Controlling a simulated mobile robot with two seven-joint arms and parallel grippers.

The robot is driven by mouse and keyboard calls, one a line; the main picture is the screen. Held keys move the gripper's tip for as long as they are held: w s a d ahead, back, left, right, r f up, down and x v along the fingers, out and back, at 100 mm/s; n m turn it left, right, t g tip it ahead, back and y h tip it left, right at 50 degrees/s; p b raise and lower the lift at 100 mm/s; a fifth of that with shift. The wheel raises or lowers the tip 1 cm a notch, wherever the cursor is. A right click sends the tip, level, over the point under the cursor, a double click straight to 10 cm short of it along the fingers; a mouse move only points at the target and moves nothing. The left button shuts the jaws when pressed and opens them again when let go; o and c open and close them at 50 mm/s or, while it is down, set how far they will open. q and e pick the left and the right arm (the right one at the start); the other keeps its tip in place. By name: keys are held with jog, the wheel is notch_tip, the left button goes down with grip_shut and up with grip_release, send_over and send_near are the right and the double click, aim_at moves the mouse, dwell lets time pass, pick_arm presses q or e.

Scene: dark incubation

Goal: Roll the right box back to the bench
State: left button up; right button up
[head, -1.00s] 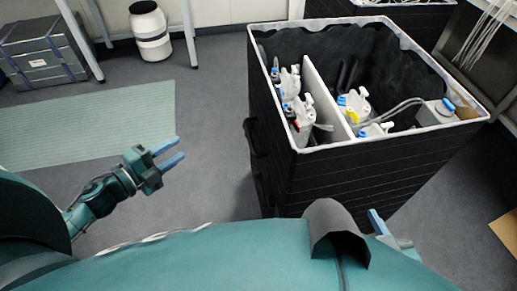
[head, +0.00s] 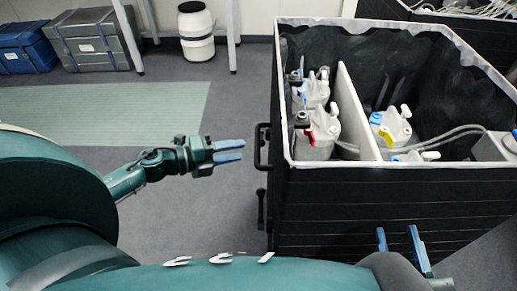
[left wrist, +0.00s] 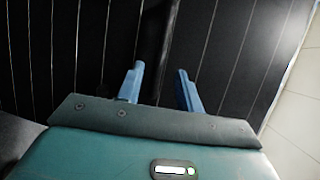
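A large black ribbed box (head: 390,215) with a pale rim stands at the right in the head view; a second black box (head: 455,35) is partly visible behind it. I cannot tell from the pictures alone which is the task's right box. A black handle (head: 262,147) is on the near box's left side. My left gripper (head: 243,151) is open and empty, just left of the handle, fingers pointing at it. The left wrist view shows its fingers (left wrist: 160,88) apart before a dark lined panel with a dark bar. My right gripper (head: 400,240) is open by the box's near face.
The near box holds several white-grey bottles (head: 316,135) and tubing, split by a white divider (head: 356,115). A green mat (head: 100,112) lies at the left. Cases (head: 97,42) and a white drum (head: 197,32) stand at the back wall. Grey floor left of the box is clear.

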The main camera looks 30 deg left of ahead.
aim_at(258, 145)
pick_arm(q)
jog(key=b+x, duration=0.1)
jog(key=x, duration=0.6)
jog(key=shift+d, duration=0.1)
jog(key=shift+c, duration=0.4)
grip_shut()
